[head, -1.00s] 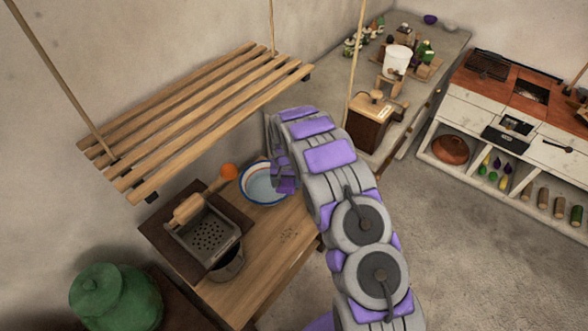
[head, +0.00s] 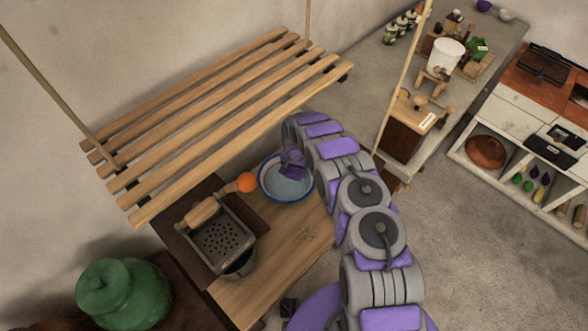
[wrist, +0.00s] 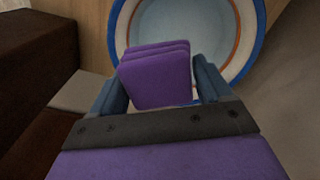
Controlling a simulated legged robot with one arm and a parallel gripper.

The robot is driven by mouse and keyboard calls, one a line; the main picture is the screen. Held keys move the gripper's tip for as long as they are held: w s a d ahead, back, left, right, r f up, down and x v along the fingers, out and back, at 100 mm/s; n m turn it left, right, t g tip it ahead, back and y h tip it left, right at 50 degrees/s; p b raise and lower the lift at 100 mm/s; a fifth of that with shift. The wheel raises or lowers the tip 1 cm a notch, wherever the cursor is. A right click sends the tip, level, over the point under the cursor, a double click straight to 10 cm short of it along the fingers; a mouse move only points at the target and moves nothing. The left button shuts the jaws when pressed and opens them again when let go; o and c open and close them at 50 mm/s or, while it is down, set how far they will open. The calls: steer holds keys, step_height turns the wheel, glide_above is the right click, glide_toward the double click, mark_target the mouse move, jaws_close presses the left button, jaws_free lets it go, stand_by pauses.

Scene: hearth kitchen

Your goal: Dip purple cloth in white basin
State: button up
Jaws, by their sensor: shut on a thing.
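The white basin (head: 288,190) with a blue rim stands on the wooden table below the hanging rack. In the wrist view the basin (wrist: 232,75) fills the top, with a blue rim, a reddish-brown ring and a pale blue inside. My gripper (head: 293,168) reaches down over the basin. In the wrist view my gripper (wrist: 158,88) is shut on the folded purple cloth (wrist: 155,75), which sticks out past the fingertips toward the basin. In the head view the cloth (head: 294,174) is small and partly hidden by my gripper. I cannot tell whether it touches the inside.
An orange ball (head: 246,182) is just left of the basin. A grater-like box (head: 222,238) stands on the table's left part. The slatted rack (head: 225,115) hangs close above. The table (head: 275,275) is bare at the front.

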steer(key=shift+f, duration=0.15)
steer(key=shift+a+f+b, duration=0.1)
steer(key=shift+f+b, duration=0.5)
steer(key=shift+f, duration=0.95)
steer(key=shift+f+b, duration=2.1)
steer(key=shift+f, duration=2.7)
steer(key=shift+f, duration=0.15)
